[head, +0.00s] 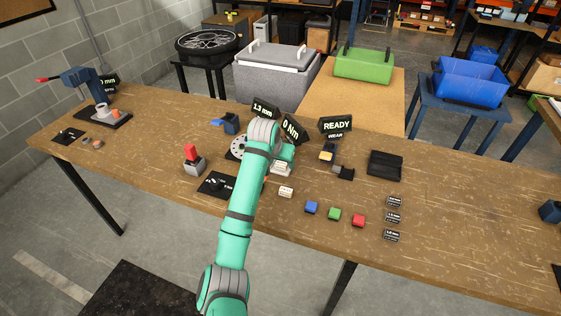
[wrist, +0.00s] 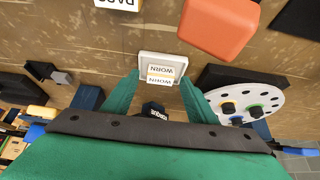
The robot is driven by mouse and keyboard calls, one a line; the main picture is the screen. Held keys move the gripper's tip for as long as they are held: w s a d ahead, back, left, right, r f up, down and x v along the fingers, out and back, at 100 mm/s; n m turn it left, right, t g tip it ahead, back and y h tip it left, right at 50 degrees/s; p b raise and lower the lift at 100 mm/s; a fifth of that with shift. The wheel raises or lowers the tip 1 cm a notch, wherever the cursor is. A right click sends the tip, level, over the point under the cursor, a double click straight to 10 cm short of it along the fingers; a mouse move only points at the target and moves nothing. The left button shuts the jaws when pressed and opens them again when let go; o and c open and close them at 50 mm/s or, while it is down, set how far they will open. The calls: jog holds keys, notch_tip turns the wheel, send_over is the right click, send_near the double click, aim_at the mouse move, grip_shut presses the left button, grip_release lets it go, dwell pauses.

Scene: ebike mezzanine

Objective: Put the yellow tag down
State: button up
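In the wrist view a small tag with a thin yellow band (wrist: 160,75) and printed WORN lies over a white tray-like piece (wrist: 146,58), also marked WORN. I cannot tell if the tag rests on it or stands just above it. My gripper (wrist: 160,80) has its two green fingers apart, one on each side of the tag, with a visible gap to it on both sides. In the head view the white piece (head: 282,170) shows partly beside my arm. My fingertips and the tag are mostly hidden there.
An orange-red block (wrist: 218,25) and a white disc with coloured pegs (wrist: 248,103) stand close by. A white PADS box (head: 286,192), blue (head: 311,207), green (head: 334,214) and red (head: 358,220) blocks are nearer the front edge.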

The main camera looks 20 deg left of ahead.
jog(key=shift+w+a, duration=0.1)
jog(key=shift+a, duration=0.25)
jog(key=shift+d, duration=0.5)
jog(key=shift+d+r, duration=0.15)
jog(key=shift+r, duration=0.05)
jog(key=v, duration=1.2)
jog(key=shift+a+r, duration=0.3)
jog(key=shift+r, duration=0.15)
jog(key=shift+a, duration=0.1)
